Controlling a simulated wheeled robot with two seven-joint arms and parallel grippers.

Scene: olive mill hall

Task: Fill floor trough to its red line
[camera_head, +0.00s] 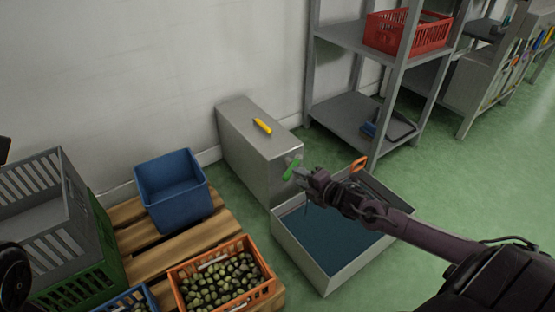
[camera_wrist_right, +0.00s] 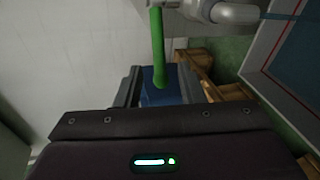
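The floor trough (camera_head: 298,258) is a grey metal box on the floor with dark blue water (camera_head: 325,235) inside. In the right wrist view, a red line (camera_wrist_right: 291,91) runs along its inner wall (camera_wrist_right: 262,66), with the water's edge close to it. A tap with a green lever (camera_head: 291,170) sits on the grey metal cabinet beside the trough. In the right wrist view, a thin bluish streak leaves the spout (camera_wrist_right: 232,13) towards the water. My right gripper (camera_head: 303,174) is at the green lever (camera_wrist_right: 157,45); its fingers look apart, contact unclear. My left gripper is not visible.
A yellow-handled tool (camera_head: 262,127) lies on the cabinet (camera_head: 245,150). A pallet (camera_head: 160,262) at left holds a blue crate (camera_head: 172,190), an orange crate of olives (camera_head: 273,288) and grey and green crates. A shelf (camera_head: 345,115) with a red crate (camera_head: 408,35) stands behind.

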